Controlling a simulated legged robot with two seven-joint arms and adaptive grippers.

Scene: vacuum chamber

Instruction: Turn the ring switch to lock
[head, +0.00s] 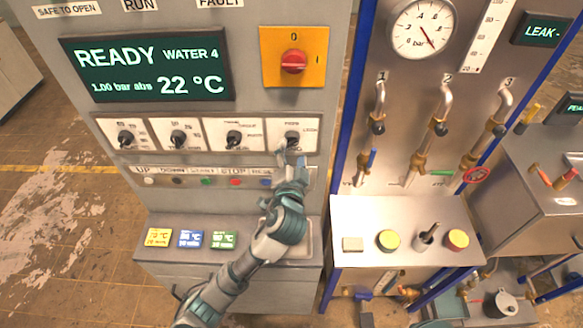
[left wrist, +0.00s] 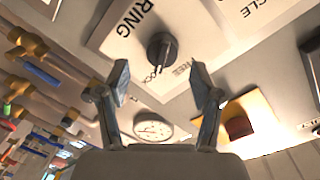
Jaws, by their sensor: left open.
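The ring switch (head: 292,138) is the rightmost black knob in the row of white plates on the grey panel. Small labels beside it read FREE and LOCK. In the left wrist view the black knob (left wrist: 161,48) sits beside the word RING; I cannot tell clearly which label its pointer marks. My left gripper (head: 293,160) is just below the switch in the head view. In the left wrist view its two fingers (left wrist: 161,85) are spread apart, with the knob beyond the gap between them. Nothing is between the fingers. My right gripper is not in view.
Three similar knobs (head: 178,138) lie to the left, with a row of small buttons (head: 207,181) below. A red rotary switch (head: 293,62) on a yellow plate is above. Pipes and valves (head: 441,128) stand to the right. Coloured cards (head: 190,239) lie on the ledge below.

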